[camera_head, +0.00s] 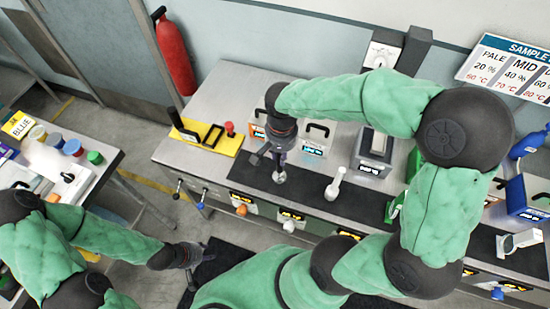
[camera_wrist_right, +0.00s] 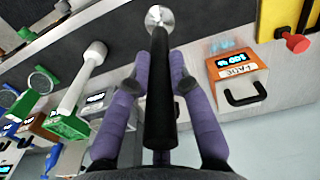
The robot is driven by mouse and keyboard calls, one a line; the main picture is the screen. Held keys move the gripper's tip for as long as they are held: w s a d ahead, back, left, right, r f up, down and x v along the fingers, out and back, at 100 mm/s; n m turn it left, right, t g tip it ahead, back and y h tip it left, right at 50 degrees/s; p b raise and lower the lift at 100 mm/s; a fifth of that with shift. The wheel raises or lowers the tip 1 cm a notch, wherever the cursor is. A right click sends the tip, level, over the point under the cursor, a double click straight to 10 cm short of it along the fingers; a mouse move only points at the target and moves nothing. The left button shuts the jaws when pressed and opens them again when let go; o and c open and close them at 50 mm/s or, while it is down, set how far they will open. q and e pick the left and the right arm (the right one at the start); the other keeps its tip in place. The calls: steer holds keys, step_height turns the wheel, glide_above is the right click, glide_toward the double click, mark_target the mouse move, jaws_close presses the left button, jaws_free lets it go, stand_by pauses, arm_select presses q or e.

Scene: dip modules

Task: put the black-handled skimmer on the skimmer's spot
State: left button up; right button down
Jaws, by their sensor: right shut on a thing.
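The black-handled skimmer (camera_wrist_right: 160,100) is between the purple fingers of my right gripper (camera_wrist_right: 161,70), which is shut on its handle. Its round silver head (camera_wrist_right: 159,17) points away from the wrist. In the head view, my right gripper (camera_head: 281,148) is above the dark strip of the bench, with the skimmer head (camera_head: 279,177) below it, over that strip. I cannot tell whether the head touches the strip. My left gripper (camera_head: 190,256) is empty, with its fingers apart, low in front of the bench. No label readable as the skimmer's spot shows.
Behind are bath modules with black handles and displays (camera_head: 314,147). A yellow board (camera_head: 208,138) with a red knob lies left. Labelled slots (camera_head: 291,214) line the bench front. A side table (camera_head: 100,172) holds colored jars.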

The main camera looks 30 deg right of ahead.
steer(key=w+f+b, duration=0.1)
steer(key=w+f, duration=0.3)
steer(key=f, duration=0.4)
steer(key=shift+w+d+f, duration=0.15)
steer(key=shift+d+f, duration=0.1)
steer(key=shift+d, duration=0.1)
steer(key=shift+f, duration=0.1)
steer(key=shift+f+b, duration=0.1)
steer(key=shift+b, duration=0.2)
steer(key=c, duration=1.2)
jaws_free()
steer(key=shift+o, duration=0.4)
step_height(320, 180, up, 12)
steer(key=p, duration=0.2)
steer(key=shift+r, duration=0.2)
